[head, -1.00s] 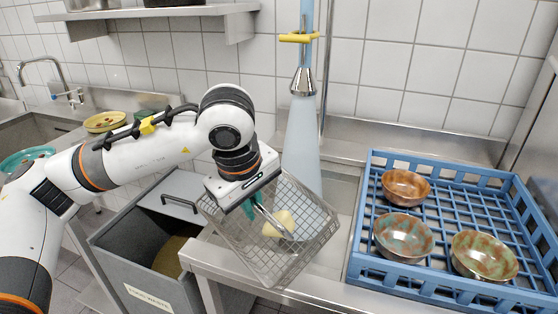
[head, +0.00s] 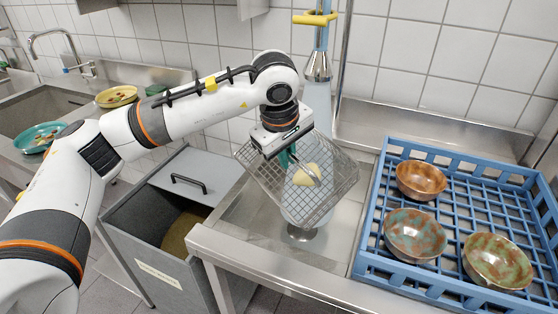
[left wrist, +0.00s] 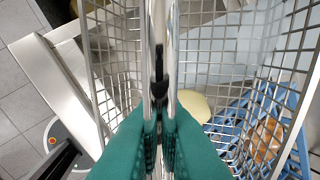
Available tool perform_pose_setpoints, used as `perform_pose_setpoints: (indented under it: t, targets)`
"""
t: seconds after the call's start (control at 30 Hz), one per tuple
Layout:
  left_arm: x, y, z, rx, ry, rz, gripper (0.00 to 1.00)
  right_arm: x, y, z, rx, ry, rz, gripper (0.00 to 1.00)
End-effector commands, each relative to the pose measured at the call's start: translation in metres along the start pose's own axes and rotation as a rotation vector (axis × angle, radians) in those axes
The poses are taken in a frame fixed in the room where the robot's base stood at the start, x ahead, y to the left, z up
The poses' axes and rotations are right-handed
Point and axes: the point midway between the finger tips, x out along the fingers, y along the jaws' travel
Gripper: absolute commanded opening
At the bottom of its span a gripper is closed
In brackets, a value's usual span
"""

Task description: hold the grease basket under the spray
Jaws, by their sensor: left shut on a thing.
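The grease basket (head: 333,188) is a wire mesh basket, tilted, hanging over the sink in the head view. My left gripper (head: 287,160) is shut on its metal handle; in the left wrist view the teal fingers (left wrist: 160,140) close around the handle bars. A pale yellow lump (head: 306,175) shows at the basket. The spray head (head: 317,66) hangs above, and a pale blue cone of water (head: 316,112) comes down from it, behind and around the basket. The basket hides part of the cone. My right gripper is out of view.
A blue dish rack (head: 376,232) with three bowls stands close on the right. A grey food waste bin (head: 140,222) is below left. Yellow (head: 117,96) and teal (head: 40,138) dishes sit on the left counter.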

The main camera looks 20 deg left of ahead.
Motion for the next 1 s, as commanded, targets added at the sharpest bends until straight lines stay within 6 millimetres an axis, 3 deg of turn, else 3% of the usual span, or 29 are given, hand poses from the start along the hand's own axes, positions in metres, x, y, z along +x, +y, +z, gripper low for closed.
perform_pose_setpoints:
  t: [0.27, 0.4, 1.0]
  targets:
    - [0.008, -0.034, 0.018, -0.001, 0.0, -0.002, 0.0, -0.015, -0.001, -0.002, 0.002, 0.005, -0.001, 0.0]
    - [0.034, -0.036, 0.019, 0.0, -0.001, -0.001, 0.0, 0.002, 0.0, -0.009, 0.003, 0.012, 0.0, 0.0]
    - [0.102, -0.057, 0.03, 0.0, -0.001, -0.003, 0.0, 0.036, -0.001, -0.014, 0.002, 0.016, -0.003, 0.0]
